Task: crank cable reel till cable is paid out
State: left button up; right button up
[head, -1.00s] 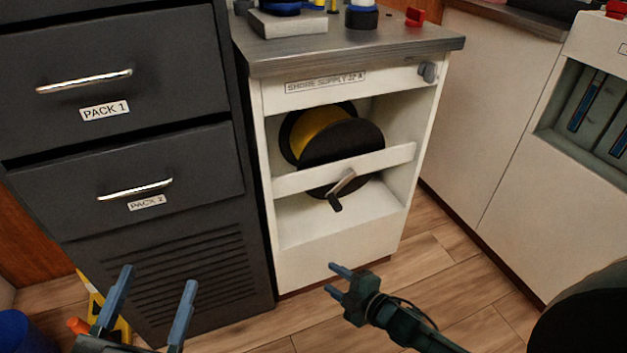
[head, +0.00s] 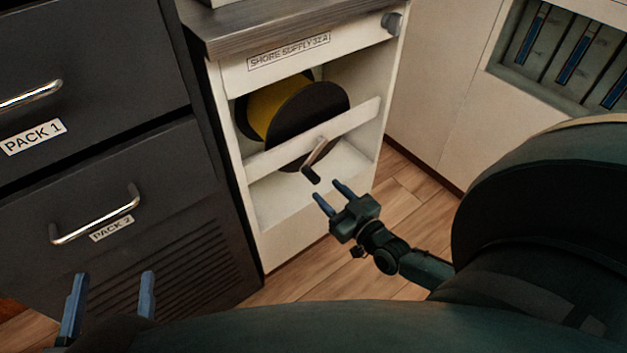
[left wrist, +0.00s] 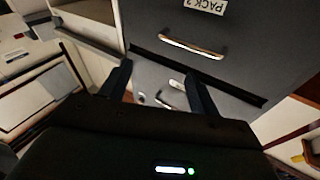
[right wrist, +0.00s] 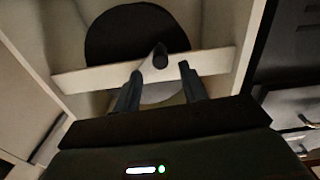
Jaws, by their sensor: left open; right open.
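The cable reel (head: 310,110), with black flanges and yellow cable (head: 273,106) wound on it, sits in the open bay of the white cabinet (head: 265,236) labelled SHORE SUPPLY 32 A. Its crank (head: 318,152) is on the front, over the white crossbar, with a dark handle (head: 311,175) at the lower end. My right gripper (head: 331,191) is open just below and in front of the handle, apart from it. In the right wrist view the handle (right wrist: 160,58) shows beyond and between the open fingers (right wrist: 157,82). My left gripper (head: 111,285) is open and empty before the dark drawers.
Dark drawers labelled PACK 1 (head: 60,105) and PACK 2 (head: 150,165), with protruding metal handles, stand left of the white cabinet. A grey knob (head: 392,22) is at the cabinet's upper right. A recessed panel with blue strips (head: 570,60) is at right. Wood floor (head: 408,200) is open between.

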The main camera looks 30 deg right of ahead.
aim_at(317, 182)
jog(key=w, duration=0.2)
jog(key=w+b, duration=0.1)
jog(key=w, duration=0.3)
jog(key=shift+w+a+b, duration=0.2)
jog(key=shift+a+b, duration=0.1)
grip_shut()
